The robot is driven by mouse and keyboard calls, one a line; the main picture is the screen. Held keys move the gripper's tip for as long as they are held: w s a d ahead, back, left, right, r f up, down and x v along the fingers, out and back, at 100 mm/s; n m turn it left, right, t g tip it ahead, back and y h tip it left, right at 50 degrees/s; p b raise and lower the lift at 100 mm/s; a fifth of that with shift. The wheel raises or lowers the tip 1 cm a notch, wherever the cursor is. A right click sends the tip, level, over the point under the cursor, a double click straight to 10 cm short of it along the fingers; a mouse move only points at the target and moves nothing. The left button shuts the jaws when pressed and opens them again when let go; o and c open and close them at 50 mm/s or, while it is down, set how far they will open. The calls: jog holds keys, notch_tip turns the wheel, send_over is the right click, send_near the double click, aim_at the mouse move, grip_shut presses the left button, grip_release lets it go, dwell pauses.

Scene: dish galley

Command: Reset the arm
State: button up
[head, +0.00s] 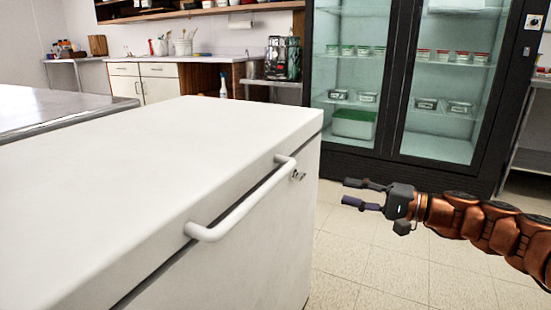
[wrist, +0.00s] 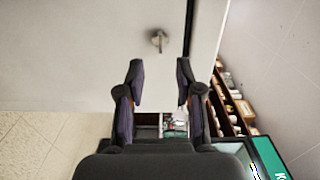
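My gripper (head: 352,193) is at the end of my copper-coloured arm on the right of the head view. Its two fingers are apart with nothing between them. It is in open air over the tiled floor, to the right of the white chest freezer (head: 150,150) and apart from it. In the wrist view the gripper (wrist: 160,75) also shows two separated fingertips. Beyond them are a white surface and a small metal lock or key (wrist: 158,40).
The closed freezer has a white bar handle (head: 240,205) on its front. A black glass-door fridge (head: 400,160) with containers stands behind my gripper. A steel table (head: 50,108) is at the left, and a counter (head: 175,62) at the back. Floor (head: 375,265) below my gripper is clear.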

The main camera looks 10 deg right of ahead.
jog(key=s+a+r+n+g+p, duration=0.1)
jog(key=s+a+r+g+p, duration=0.1)
jog(key=a+r+p, duration=0.1)
jog(key=s+a+r+n+g+p, duration=0.2)
jog(key=a+r+p, duration=0.1)
jog(key=a+p, duration=0.1)
jog(key=s+a+r+n+g+h+p, duration=0.1)
jog(key=s+a+r+g+p, duration=0.1)
jog(key=a, duration=0.3)
jog(key=shift+s+a+r+p, duration=0.15)
jog(key=shift+a+r+p, duration=0.05)
jog(key=shift+r+p, duration=0.25)
jog(key=shift+s+a+r+p, duration=0.1)
jog(key=shift+a+r+p, duration=0.1)
jog(key=shift+r+p, duration=0.15)
jog(key=s+a+r+n+g+h+p, duration=0.25)
jog(key=s+r+h+p, duration=0.2)
jog(key=s+p, duration=0.5)
jog(key=s+a+r+n+g+h+p, duration=0.1)
jog(key=s+a+r+g+h+p, duration=0.3)
jog(key=s+p, duration=0.55)
jog(key=s+d+r+h+p, duration=0.5)
jog(key=s+d+r+p, duration=0.3)
jog(key=p, duration=0.6)
jog(key=shift+d+r, duration=0.2)
jog(key=shift+d, duration=0.95)
jog(key=shift+s+m, duration=0.1)
jog(key=shift+m, duration=0.15)
